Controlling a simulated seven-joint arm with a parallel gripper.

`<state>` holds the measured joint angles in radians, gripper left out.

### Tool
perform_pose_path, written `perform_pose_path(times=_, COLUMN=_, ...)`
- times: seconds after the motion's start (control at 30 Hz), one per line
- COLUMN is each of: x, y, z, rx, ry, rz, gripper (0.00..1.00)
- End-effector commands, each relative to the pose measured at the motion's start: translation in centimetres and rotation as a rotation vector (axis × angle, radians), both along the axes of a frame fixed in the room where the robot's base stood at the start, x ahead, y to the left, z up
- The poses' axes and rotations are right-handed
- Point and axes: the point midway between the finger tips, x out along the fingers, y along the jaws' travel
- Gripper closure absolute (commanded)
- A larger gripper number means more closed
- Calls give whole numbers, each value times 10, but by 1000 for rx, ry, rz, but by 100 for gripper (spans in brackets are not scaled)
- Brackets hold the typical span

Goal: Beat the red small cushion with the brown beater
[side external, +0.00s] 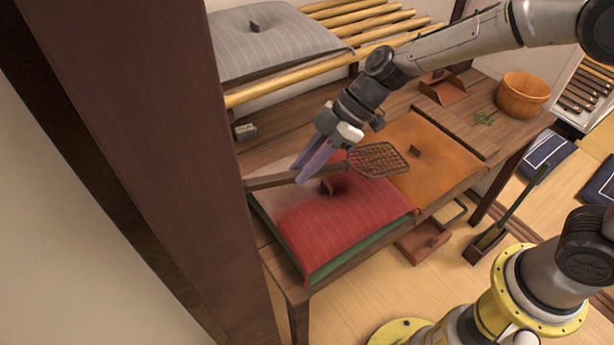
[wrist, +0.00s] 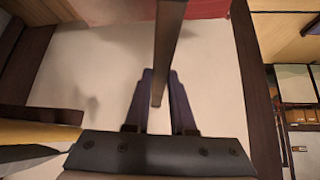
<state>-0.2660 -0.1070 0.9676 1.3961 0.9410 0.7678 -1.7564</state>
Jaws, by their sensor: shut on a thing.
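The brown beater (side external: 378,160) has a woven head and a long straight handle. My gripper (side external: 306,172), with purple fingers, is shut on its handle, which also shows between the fingers (wrist: 161,76) in the wrist view as a dark bar (wrist: 168,40). A red strip (wrist: 208,8) shows at the wrist view's top.
An orange cushion (side external: 440,165) lies right of the red one. A grey cushion (side external: 268,50) rests on bamboo poles (side external: 300,84) behind. A wooden tub (side external: 522,94) stands at the back right. A dark post (side external: 140,130) rises at the left.

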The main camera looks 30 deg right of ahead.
Motion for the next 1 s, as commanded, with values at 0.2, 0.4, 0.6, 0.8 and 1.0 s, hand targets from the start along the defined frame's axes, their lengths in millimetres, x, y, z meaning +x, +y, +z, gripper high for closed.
perform_pose_path(times=0.2, x=1, y=4, z=32, rx=-66, ry=12, rz=3, gripper=100)
perform_pose_path(times=0.4, x=1, y=4, z=34, rx=-74, ry=16, rz=0, gripper=100)
perform_pose_path(times=0.6, x=0, y=3, z=26, rx=-59, ry=17, rz=-1, gripper=100)
perform_pose_path(times=0.8, x=-1, y=-3, z=-13, rx=20, ry=2, rz=-3, gripper=100)
perform_pose_path(times=1.0, x=-2, y=-8, z=-54, rx=106, ry=-17, rz=-5, gripper=100)
